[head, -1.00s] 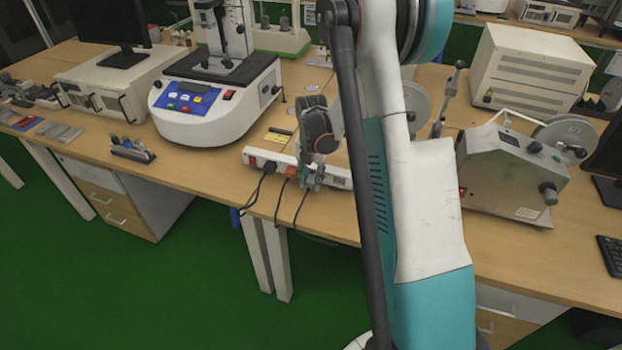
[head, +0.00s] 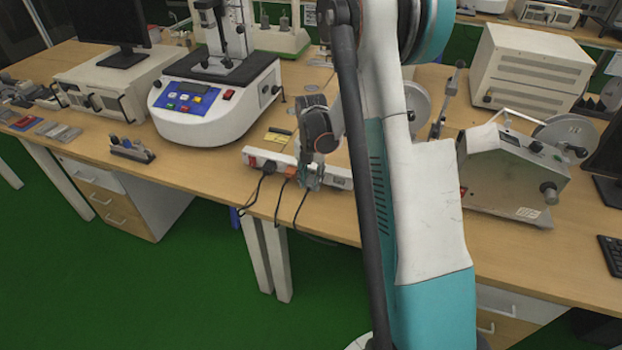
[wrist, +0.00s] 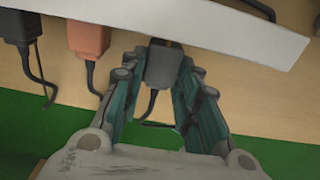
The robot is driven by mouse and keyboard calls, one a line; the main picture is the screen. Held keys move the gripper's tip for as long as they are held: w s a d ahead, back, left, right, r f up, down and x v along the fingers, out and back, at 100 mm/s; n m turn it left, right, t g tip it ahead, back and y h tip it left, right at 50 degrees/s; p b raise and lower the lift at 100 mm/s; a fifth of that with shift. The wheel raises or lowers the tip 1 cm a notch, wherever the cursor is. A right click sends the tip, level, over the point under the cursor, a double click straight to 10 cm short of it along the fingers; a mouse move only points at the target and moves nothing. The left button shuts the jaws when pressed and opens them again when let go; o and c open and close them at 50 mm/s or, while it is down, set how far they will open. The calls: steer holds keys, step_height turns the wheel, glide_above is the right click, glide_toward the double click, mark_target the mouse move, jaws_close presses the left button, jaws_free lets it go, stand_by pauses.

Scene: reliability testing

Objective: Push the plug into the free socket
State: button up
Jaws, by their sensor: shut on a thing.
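The white power strip (head: 258,158) lies along the front edge of the table. It crosses the top of the wrist view (wrist: 200,20). My gripper (head: 312,180) is at the strip's front side; in the wrist view its teal fingers (wrist: 158,85) are closed around a dark grey plug (wrist: 163,65). The plug's front end is against or just under the strip's edge; I cannot tell how deep it sits. Its cord hangs down between the fingers. The socket face is hidden from the wrist camera.
A black plug (wrist: 20,28) and an orange plug (wrist: 88,40) sit at the strip left of my gripper, their cords hanging over the table edge. A white test machine (head: 205,110) stands behind to the left. A grey device (head: 510,175) stands on the right.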

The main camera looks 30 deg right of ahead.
steer(key=shift+w+d+b, duration=0.35)
steer(key=shift+w+d, duration=0.25)
steer(key=shift+d, duration=0.15)
stand_by(2.2)
steer(key=o, duration=1.2)
steer(key=shift+o, duration=0.2)
